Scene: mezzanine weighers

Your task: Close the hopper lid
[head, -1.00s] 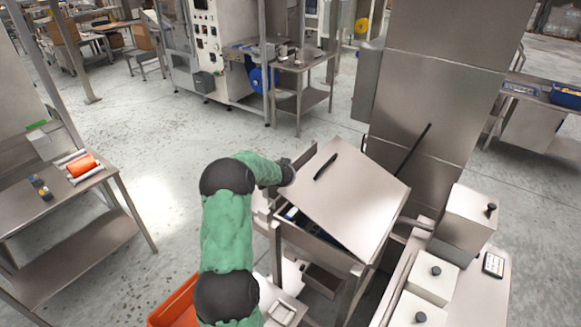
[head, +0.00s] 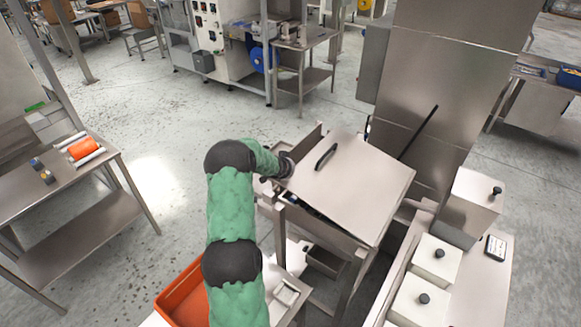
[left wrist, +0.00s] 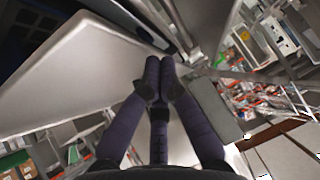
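The hopper lid (head: 352,190) is a flat steel plate with a black bar handle (head: 326,156). It lies low and slightly tilted over the hopper (head: 325,224); a narrow dark gap shows under its front left edge. My left gripper (head: 287,167) is at the lid's left edge. In the left wrist view, the lid (left wrist: 75,75) fills the upper left, and the fingers of my left gripper (left wrist: 160,66) are together at the tips, close to the lid's edge. I cannot tell whether they touch it. My right gripper is out of view.
White boxes with black knobs (head: 436,260) stand right of the hopper. A steel column (head: 440,80) rises behind it. An orange crate (head: 183,296) is at the lower left of the hopper. A steel table (head: 85,205) stands at the left, with open floor between.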

